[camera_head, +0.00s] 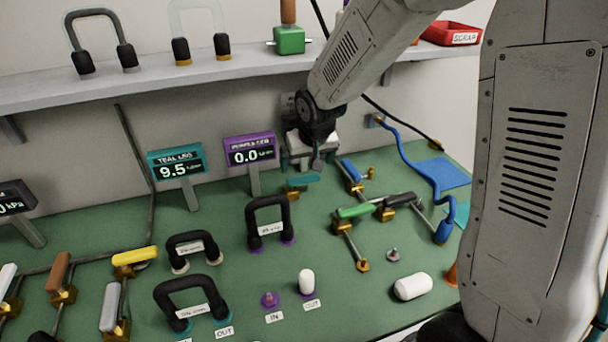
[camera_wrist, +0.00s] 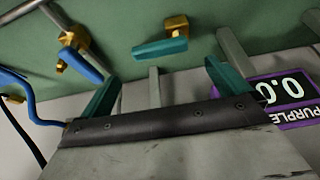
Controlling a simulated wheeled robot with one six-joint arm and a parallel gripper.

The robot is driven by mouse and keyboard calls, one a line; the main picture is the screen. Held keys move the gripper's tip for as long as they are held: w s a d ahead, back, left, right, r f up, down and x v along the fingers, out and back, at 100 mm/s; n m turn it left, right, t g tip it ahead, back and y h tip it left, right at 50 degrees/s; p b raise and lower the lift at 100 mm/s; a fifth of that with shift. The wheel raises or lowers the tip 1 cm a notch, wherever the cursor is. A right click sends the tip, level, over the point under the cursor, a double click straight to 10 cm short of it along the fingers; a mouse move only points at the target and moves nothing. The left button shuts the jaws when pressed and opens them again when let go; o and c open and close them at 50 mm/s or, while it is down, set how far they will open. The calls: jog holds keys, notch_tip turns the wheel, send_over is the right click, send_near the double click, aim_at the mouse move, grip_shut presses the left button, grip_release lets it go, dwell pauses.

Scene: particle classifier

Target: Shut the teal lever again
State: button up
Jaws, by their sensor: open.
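The teal lever (camera_head: 304,179) sits on a brass valve (camera_head: 293,194) at the back of the green bench. It lies roughly crosswise and points right in the head view. In the wrist view the teal lever (camera_wrist: 160,48) points left from its brass body (camera_wrist: 176,25). My gripper (camera_head: 302,164) is just behind and above the lever in the head view. In the wrist view my gripper (camera_wrist: 166,86) has its two teal fingers wide apart, with the lever ahead of the gap. Nothing is between the fingers, and I see no contact with the lever.
The purple display (camera_head: 250,151) reads 0.0 and the teal display (camera_head: 176,164) reads 9.5. A blue lever (camera_head: 350,170) is close on the right, with a green lever (camera_head: 355,212) nearer the front. A black hose loop (camera_head: 268,206) stands left. A shelf (camera_head: 150,82) runs behind.

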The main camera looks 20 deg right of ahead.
aim_at(304, 176)
jog(key=x, duration=0.7)
jog(key=shift+f, duration=0.15)
jog(key=c, duration=1.2)
jog(key=shift+o, duration=0.2)
jog(key=shift+w+d, duration=0.1)
jog(key=shift+d, duration=0.05)
